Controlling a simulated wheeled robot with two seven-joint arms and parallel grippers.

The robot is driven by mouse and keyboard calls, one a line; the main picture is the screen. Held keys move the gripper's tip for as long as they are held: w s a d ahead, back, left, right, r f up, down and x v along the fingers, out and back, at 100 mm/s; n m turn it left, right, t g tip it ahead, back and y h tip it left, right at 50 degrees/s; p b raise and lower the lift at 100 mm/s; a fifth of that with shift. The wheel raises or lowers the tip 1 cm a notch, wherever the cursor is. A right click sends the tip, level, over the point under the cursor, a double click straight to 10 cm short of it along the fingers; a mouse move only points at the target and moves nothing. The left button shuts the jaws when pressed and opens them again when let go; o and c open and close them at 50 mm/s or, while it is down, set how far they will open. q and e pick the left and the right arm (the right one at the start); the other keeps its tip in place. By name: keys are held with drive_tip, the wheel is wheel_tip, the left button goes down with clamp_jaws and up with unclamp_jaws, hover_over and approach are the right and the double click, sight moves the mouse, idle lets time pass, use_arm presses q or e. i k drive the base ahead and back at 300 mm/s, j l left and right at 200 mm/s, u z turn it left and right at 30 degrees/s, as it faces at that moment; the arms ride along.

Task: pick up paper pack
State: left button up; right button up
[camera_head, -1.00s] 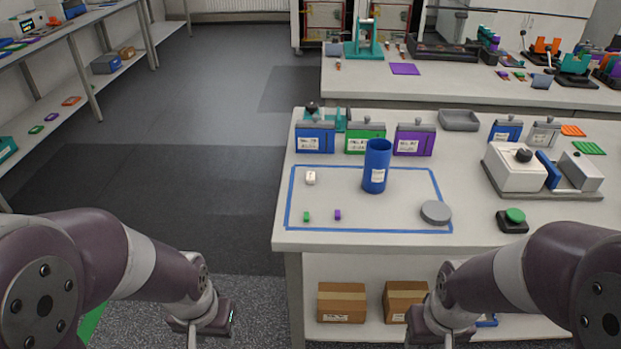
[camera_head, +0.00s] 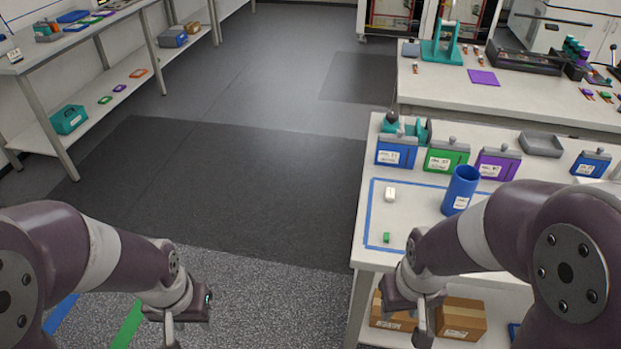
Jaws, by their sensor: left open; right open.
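A small white pack (camera_head: 390,194) with a dark mark lies inside the blue-taped area near the left edge of the table; it may be the paper pack, but its label is too small to read. My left gripper (camera_head: 184,316) is open and empty over the floor, left of the table. My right gripper (camera_head: 413,308) is open at the table's front left edge, below and apart from the white pack. My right arm hides the front right part of the taped area.
A small green block (camera_head: 386,238) lies in front of the white pack. A blue cylinder (camera_head: 460,190) stands to its right. Blue (camera_head: 396,151), green (camera_head: 446,156) and purple (camera_head: 497,163) boxes stand behind. Cardboard boxes (camera_head: 461,317) sit on the lower shelf.

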sight(389, 192)
drive_tip(key=i+j+u, duration=0.55)
drive_tip(key=j+u, duration=0.15)
drive_tip(key=i+j+u, duration=0.4)
drive_tip(key=i+z, duration=0.15)
drive_tip(key=z, duration=0.25)
drive_tip(key=i+z, duration=0.2)
drive_tip(key=z, duration=0.2)
drive_tip(key=i+z, duration=0.15)
drive_tip(key=z, duration=0.25)
drive_tip(key=i+z, duration=0.15)
drive_tip(key=z, duration=0.25)
drive_tip(key=i+z, duration=0.15)
drive_tip(key=z, duration=0.3)
drive_tip(key=i+z, duration=0.15)
drive_tip(key=z, duration=0.3)
drive_tip(key=i+j+z, duration=0.1)
drive_tip(key=z, duration=0.35)
drive_tip(key=i+j+z, duration=0.1)
drive_tip(key=z, duration=0.35)
drive_tip(key=j+z, duration=0.25)
drive_tip(key=z, duration=0.2)
drive_tip(key=i+j+z, duration=0.1)
drive_tip(key=z, duration=0.35)
drive_tip(key=j+z, duration=0.55)
drive_tip(key=z, duration=0.35)
drive_tip(key=j+z, duration=0.45)
